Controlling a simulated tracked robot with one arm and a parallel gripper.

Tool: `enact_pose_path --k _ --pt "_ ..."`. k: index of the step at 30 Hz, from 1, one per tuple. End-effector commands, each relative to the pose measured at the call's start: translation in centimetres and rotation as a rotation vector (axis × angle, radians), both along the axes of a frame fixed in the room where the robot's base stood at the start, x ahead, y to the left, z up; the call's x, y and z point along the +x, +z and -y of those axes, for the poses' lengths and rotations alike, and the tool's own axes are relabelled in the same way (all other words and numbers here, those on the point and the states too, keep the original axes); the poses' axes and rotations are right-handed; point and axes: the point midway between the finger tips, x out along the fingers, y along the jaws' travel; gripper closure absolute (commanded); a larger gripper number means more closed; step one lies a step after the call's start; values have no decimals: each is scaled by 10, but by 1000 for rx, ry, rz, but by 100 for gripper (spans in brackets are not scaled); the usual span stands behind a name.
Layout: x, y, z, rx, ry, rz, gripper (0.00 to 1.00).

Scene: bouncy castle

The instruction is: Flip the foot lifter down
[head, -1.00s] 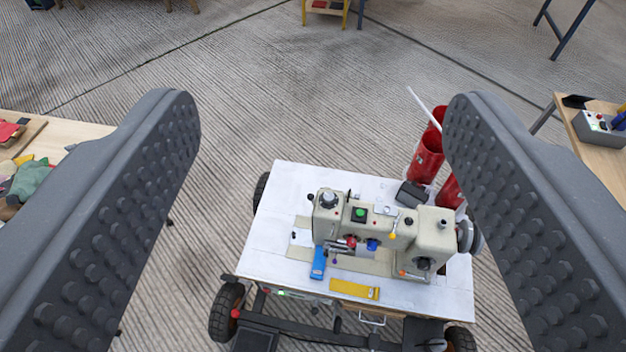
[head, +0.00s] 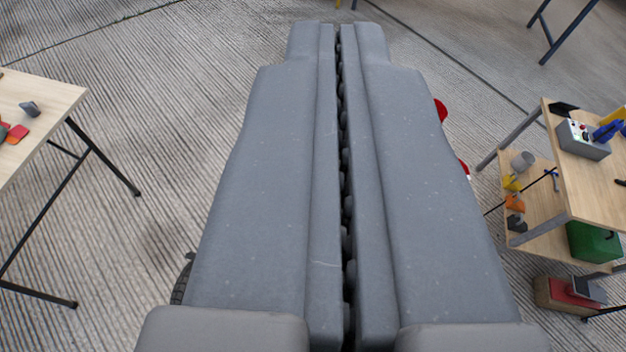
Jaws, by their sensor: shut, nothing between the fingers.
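My gripper (head: 338,30) is shut and empty, its two grey fingers pressed together down the middle of the head view. The fingers hide the sewing machine and nearly all of its white table now, so the foot lifter cannot be seen. Only part of a dark wheel (head: 183,280) shows at the left edge of the fingers. Slivers of red containers (head: 441,110) show just right of the fingers.
A wooden table (head: 40,110) with dark legs stands at the left. A wooden workbench (head: 590,180) at the right holds a grey control box (head: 583,138), with a lower shelf of small items and a green box (head: 593,242) below. Ribbed concrete floor lies open between.

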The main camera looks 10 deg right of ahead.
Motion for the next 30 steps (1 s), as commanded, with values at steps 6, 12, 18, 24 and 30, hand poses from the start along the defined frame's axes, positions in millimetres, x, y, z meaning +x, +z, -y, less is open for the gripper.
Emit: enact_pose_path --k 6,12,18,24,30 --pt "73 -56 11 -188 26 32 100" --pt "131 -112 18 -367 57 66 100" --pt "179 -173 22 -539 92 107 100" --pt "216 -237 22 -704 128 154 100" --pt "244 -309 19 -855 165 199 100"
